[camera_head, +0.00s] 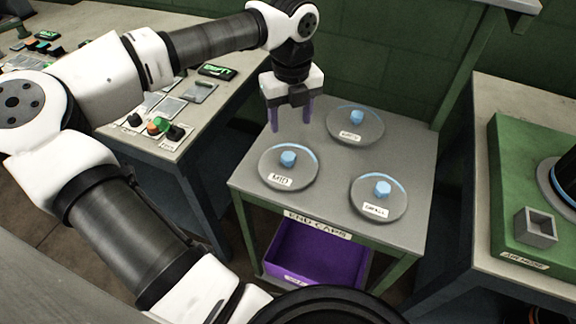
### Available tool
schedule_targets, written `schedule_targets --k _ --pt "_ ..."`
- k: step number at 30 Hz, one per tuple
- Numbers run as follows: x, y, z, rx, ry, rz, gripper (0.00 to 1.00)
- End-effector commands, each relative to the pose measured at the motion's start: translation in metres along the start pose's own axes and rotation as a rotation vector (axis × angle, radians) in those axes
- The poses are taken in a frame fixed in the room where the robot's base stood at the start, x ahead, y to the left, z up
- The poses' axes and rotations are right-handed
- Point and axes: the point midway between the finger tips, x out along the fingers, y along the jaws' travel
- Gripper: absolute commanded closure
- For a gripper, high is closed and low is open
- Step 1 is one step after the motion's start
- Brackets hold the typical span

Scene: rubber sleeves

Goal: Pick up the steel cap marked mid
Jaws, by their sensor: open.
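The steel cap marked MID (270,168) is a round grey disc with a light blue knob (288,158) on top. It lies at the left front of the small grey table (245,190). A second cap (357,129) lies at the back; its label is hard to read. A third cap (365,190), its label seeming to read SMALL, lies at the right front. My gripper (291,122) is open and empty, fingers pointing down. In the picture it is above the MID cap's knob and left of the back cap, apart from both knobs.
A purple bin (318,255) sits under the table, below an END CAPS label (318,225). A control bench (165,105) with buttons stands to the left. A green block (515,185) with a square holder (535,228) stands on the right bench. A green wall is behind.

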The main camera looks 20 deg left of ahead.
Motion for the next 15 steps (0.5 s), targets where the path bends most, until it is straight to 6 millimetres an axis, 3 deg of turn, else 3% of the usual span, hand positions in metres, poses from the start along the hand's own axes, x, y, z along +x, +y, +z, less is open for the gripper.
schedule_targets --k 1,9,15 --pt "0.013 -0.001 -0.001 0.002 0.003 -0.002 0.43" --pt "0.065 -0.002 -0.001 0.005 0.002 -0.004 0.43" --pt "0.077 -0.001 -0.001 0.006 0.003 -0.005 0.43"
